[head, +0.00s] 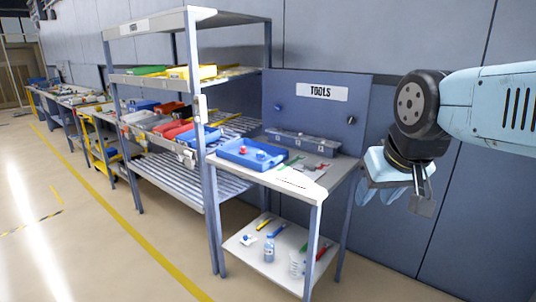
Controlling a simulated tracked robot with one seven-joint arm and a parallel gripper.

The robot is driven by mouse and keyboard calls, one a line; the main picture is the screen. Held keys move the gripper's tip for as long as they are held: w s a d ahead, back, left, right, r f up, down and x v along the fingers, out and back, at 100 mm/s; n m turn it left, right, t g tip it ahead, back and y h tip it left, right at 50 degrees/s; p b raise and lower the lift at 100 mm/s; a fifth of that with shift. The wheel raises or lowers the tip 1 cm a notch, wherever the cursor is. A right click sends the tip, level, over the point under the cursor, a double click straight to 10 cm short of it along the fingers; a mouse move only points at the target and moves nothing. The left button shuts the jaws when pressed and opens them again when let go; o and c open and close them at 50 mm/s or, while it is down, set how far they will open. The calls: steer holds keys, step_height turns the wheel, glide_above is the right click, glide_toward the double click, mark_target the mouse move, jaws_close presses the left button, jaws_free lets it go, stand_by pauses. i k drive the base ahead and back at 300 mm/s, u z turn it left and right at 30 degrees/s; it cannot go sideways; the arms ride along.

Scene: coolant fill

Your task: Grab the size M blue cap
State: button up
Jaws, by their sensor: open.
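A blue tray (232,157) lies on the top of the tool cart (322,185). A small red cap-like piece (243,150) and a small blue cap-like piece (260,155) sit in it. No size marking on the blue piece is readable. A grey rail (303,141) with small labels, too small to read surely, runs along the back of the cart top. My gripper (402,197) hangs in the air to the right of the cart, pointing down, open and empty. It is well apart from the tray.
A board marked TOOLS (320,93) stands behind the cart top. A white sheet (300,183) and small tools lie beside the tray. The cart's lower shelf (270,268) holds bottles and tools. A tall rack (190,130) with coloured bins stands left. The floor at left is clear.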

mark_target(260, 154)
steer(key=i, duration=0.9)
steer(key=u, duration=0.05)
